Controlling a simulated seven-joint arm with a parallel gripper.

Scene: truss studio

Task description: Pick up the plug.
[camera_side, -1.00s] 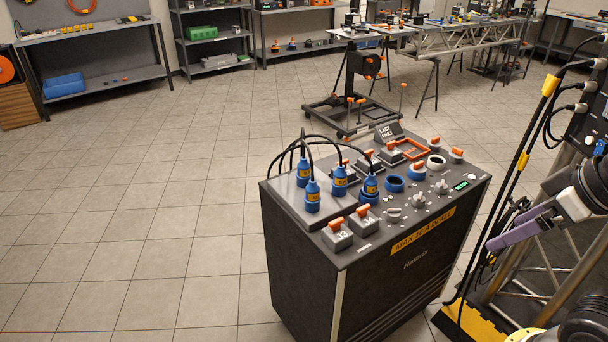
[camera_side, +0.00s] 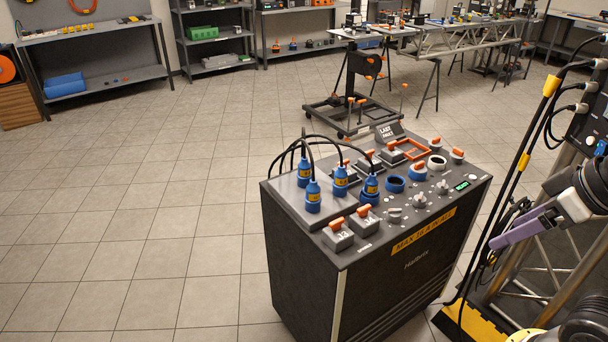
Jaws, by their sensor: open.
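Several blue plugs with yellow labels and black cables stand upright on the left part of the console top. One is at the back left (camera_side: 304,172), one at the front left (camera_side: 313,197), one in the middle (camera_side: 340,181) and one at the right (camera_side: 371,187). The picture does not show which one the task means. My gripper (camera_side: 515,232), with a purple body, is at the right, off the console's right side and well apart from the plugs. It is open and holds nothing that I can see; its fingers are hard to make out.
The dark console (camera_side: 400,280) carries grey switch boxes (camera_side: 338,236), knobs, empty blue-ringed sockets (camera_side: 395,184) and an orange frame (camera_side: 412,149). Plug cables arch above its left side. The tiled floor at left is clear.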

